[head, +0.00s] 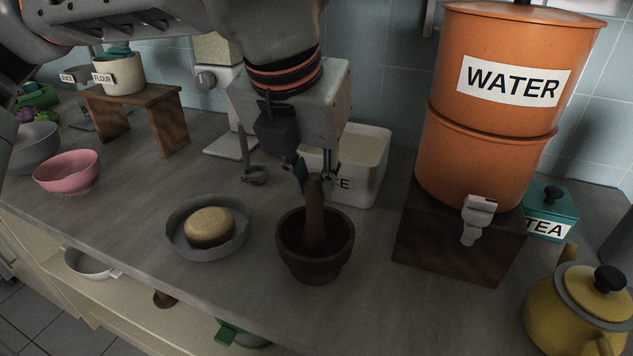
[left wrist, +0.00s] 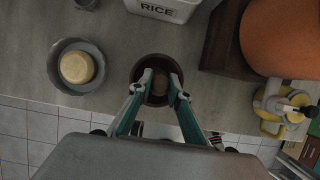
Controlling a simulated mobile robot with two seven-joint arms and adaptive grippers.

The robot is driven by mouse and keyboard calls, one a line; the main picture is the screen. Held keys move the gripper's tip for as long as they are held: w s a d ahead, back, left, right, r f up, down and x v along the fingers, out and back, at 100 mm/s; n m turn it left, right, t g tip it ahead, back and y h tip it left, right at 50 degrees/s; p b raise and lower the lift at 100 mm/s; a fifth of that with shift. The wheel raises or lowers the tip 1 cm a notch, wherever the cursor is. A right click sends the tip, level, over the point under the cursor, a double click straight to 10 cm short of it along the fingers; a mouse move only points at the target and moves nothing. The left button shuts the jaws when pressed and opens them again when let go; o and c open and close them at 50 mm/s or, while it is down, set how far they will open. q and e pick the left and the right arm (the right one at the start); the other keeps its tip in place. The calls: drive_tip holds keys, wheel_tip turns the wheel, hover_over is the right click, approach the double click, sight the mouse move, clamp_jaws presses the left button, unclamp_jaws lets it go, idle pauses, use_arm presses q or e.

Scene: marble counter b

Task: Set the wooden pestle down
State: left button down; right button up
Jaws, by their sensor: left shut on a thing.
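The wooden pestle (head: 315,218) stands nearly upright, its lower part inside the dark wooden mortar (head: 298,262). My left gripper (head: 315,178) is shut on the pestle's upper end, above the mortar. In the left wrist view the gripper's fingertips (left wrist: 161,84) are over the mortar (left wrist: 148,100), with the top of the pestle (left wrist: 161,80) between them. I cannot tell whether the pestle's lower end touches the mortar's bottom. My right gripper is in neither view.
A grey dish (head: 180,243) with a round loaf (head: 209,228) stands left of the mortar. A white rice bin (head: 364,178) is close behind. The orange water dispenser (head: 485,165) on a dark wooden stand (head: 440,245) is at the right. A yellow kettle (head: 565,318) is at front right.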

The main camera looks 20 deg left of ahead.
use_arm(q)
drive_tip(key=shift+w+f, duration=0.1)
drive_tip(key=shift+f, duration=0.3)
drive_tip(key=shift+r, duration=0.15)
drive_tip(key=shift+f, duration=0.2)
drive_tip(key=c, duration=1.9)
unclamp_jaws()
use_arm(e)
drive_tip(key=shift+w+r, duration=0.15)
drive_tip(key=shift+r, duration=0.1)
